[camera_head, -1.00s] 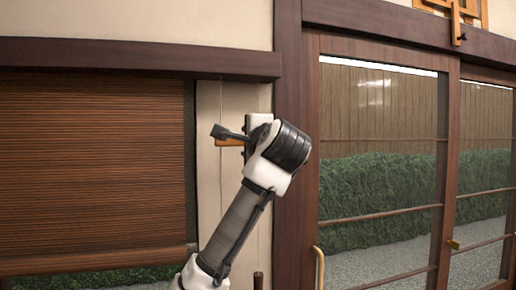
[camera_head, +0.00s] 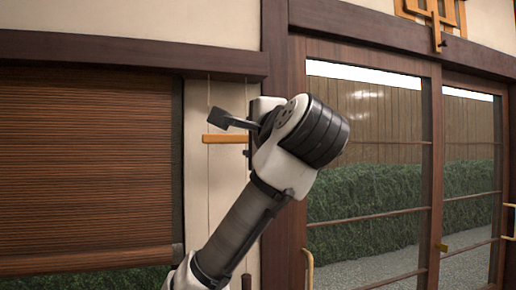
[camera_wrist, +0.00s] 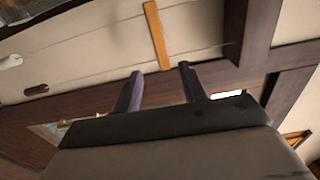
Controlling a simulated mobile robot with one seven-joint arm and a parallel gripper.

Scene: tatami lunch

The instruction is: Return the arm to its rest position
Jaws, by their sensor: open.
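My arm reaches up from the bottom of the head view, with white and dark grey links and a thick black ribbed joint near its top. My gripper (camera_head: 222,118) is at its upper end, with a dark finger pointing left in front of the wall. In the wrist view both dark fingers of my gripper (camera_wrist: 160,72) stand apart, with nothing between them. My gripper is open and empty. The rest of the gripper is partly hidden behind the arm joint in the head view.
A brown slatted blind (camera_head: 85,165) hangs at the left. A wooden bar (camera_head: 226,139) is on the cream wall beyond my gripper; a similar bar shows in the wrist view (camera_wrist: 156,35). Glass sliding doors (camera_head: 370,190) stand at the right, with a hedge (camera_head: 375,190) behind them.

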